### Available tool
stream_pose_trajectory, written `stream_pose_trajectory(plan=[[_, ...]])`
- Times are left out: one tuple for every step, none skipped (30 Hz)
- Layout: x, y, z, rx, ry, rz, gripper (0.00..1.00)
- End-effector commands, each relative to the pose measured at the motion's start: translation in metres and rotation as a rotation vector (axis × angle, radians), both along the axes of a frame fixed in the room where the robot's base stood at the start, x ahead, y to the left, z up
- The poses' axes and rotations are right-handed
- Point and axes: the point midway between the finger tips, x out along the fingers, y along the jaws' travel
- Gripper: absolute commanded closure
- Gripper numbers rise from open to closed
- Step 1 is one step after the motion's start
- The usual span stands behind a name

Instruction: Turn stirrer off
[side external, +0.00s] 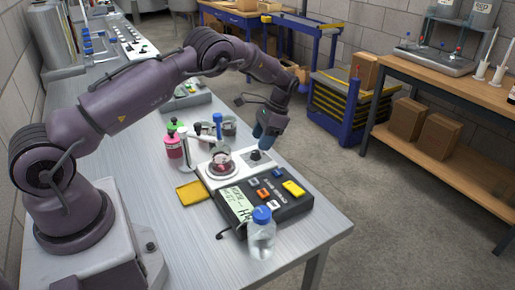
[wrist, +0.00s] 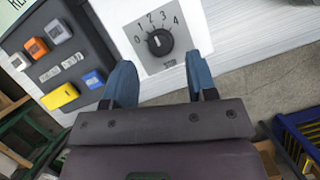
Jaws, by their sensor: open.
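The stirrer is a white unit (side external: 240,171) on the steel bench, with a flask (side external: 222,160) of reddish contents on its plate. Its black dial knob (side external: 255,156) sits at the near right end. My gripper (side external: 265,141) is just above and beside the knob. In the wrist view its blue fingers (wrist: 160,78) are spread wide, with the knob ahead of the gap, untouched.
A dark box with colored buttons (side external: 265,197) lies close beside the stirrer. A blue-capped bottle (side external: 262,235) stands at the near bench edge. A yellow pad (side external: 193,193), pink bottle (side external: 173,147) and blue-topped item (side external: 218,125) are around the stirrer.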

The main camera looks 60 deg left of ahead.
Motion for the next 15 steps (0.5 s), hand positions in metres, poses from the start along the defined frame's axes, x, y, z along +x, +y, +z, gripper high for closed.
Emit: stream_pose_trajectory(plan=[[-0.004, 0.001, -0.009, -0.001, 0.003, 0.001, 0.48], [-0.006, 0.001, -0.013, 0.0, 0.002, 0.0, 0.48], [-0.008, 0.002, -0.018, 0.0, 0.003, 0.0, 0.48], [-0.009, 0.002, -0.022, 0.0, 0.002, 0.0, 0.48], [-0.01, 0.002, -0.025, 0.0, 0.002, 0.0, 0.48], [-0.012, 0.003, -0.028, 0.0, 0.002, 0.0, 0.48], [-0.012, 0.003, -0.03, 0.0, 0.001, 0.0, 0.48], [-0.013, 0.003, -0.031, 0.0, 0.0, 0.0, 0.48], [-0.013, 0.003, -0.033, 0.001, 0.0, 0.0, 0.48], [-0.014, 0.003, -0.034, 0.001, 0.0, 0.0, 0.48], [-0.014, 0.004, -0.035, 0.001, 0.0, 0.0, 0.48], [-0.014, 0.004, -0.035, 0.0, 0.0, 0.0, 0.48], [-0.014, 0.004, -0.035, 0.0, 0.0, 0.0, 0.48], [-0.014, 0.004, -0.036, 0.0, 0.0, 0.0, 0.48], [-0.014, 0.004, -0.035, 0.0, 0.0, 0.0, 0.48]])
